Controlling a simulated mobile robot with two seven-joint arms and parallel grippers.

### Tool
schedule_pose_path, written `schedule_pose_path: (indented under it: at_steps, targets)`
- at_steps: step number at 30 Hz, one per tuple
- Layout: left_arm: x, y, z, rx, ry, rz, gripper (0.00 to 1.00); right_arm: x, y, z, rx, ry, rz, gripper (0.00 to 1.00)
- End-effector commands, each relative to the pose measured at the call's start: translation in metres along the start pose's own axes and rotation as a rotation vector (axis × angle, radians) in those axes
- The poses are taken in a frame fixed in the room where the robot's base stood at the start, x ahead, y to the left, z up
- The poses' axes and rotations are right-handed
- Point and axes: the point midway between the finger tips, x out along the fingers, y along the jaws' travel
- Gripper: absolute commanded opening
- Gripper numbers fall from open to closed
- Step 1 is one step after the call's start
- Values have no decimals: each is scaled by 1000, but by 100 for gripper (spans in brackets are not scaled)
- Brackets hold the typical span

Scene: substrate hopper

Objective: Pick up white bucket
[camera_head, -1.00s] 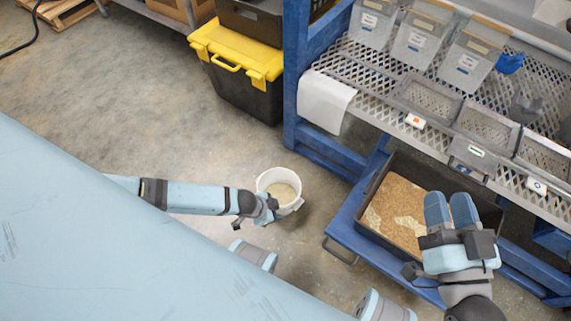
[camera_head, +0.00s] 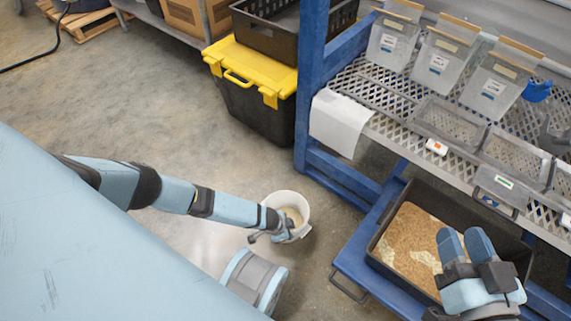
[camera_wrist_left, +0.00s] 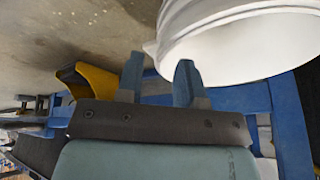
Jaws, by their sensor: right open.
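The white bucket (camera_head: 302,227) stands upright on the concrete floor, left of the blue rack, with some pale material inside. My left gripper (camera_head: 284,236) is at its near side, close to the rim. In the left wrist view, the bucket (camera_wrist_left: 240,65) fills the upper right, and the two fingers of my left gripper (camera_wrist_left: 160,80) are apart. The right finger overlaps the bucket's edge; I cannot tell whether it touches. My right gripper (camera_head: 464,240) is open over the black tray, with nothing seen in it.
The black tray (camera_head: 377,258) of brown substrate sits on a blue cart (camera_head: 350,262) right of the bucket. The rack's mesh shelf (camera_head: 385,130) holds clear bins. A black tote with a yellow lid (camera_head: 245,70) stands behind.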

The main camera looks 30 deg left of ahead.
Motion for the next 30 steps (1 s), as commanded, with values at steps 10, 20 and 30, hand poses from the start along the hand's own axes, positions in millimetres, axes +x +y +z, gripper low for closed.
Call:
schedule_pose_path:
  at_steps: [10, 20, 30]
  targets:
    - [40, -4, 0, 0, 1, 1, 34, 8, 16, -4, -183, 101, 8, 40]
    - [38, -3, 0, 0, 1, 2, 6, 8, 16, -6, -184, 102, 8, 40]
    - [38, -3, -1, 0, 2, 2, 0, 8, 15, -5, -183, 101, 8, 40]
